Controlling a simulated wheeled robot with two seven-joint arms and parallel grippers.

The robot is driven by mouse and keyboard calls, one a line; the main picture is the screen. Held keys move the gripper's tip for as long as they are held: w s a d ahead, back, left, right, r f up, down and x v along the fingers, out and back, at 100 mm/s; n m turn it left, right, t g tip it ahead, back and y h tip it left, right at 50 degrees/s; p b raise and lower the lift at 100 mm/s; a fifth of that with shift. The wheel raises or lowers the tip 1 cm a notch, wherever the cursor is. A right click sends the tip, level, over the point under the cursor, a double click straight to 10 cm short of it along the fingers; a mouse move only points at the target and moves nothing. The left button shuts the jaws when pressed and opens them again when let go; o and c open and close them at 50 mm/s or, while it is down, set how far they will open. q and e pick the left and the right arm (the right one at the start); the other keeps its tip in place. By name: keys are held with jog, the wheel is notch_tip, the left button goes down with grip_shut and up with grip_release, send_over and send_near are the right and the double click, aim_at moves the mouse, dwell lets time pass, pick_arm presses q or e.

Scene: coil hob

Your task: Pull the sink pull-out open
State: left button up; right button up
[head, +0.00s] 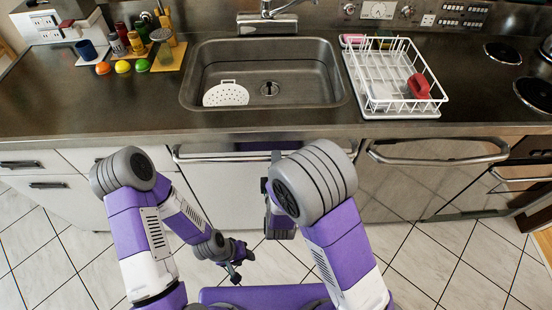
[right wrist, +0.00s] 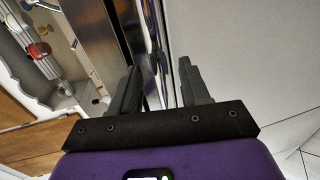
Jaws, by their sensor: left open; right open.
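The sink pull-out (head: 225,190) is the pale front below the sink, with a horizontal metal bar handle (head: 215,156) along its top. It looks closed, flush with the neighbouring fronts. My right gripper (head: 276,158) is at the handle, partly hidden by my right arm. In the right wrist view its two dark fingers (right wrist: 158,85) are apart, and a shiny bar (right wrist: 154,45) shows in the gap between them; I cannot tell if they touch it. My left gripper (head: 240,268) is open and empty, low over the floor, apart from the fronts.
The sink (head: 265,48) lies above the pull-out. A white dish rack (head: 395,100) stands on the counter at right. Another front with a bar handle (head: 440,160) is to the right; drawers (head: 45,188) are to the left. The tiled floor (head: 35,255) in front is clear.

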jog(key=shift+w+f, duration=0.15)
jog(key=shift+w, duration=0.6)
jog(key=shift+w+f, duration=0.15)
jog(key=shift+w, duration=0.55)
grip_shut()
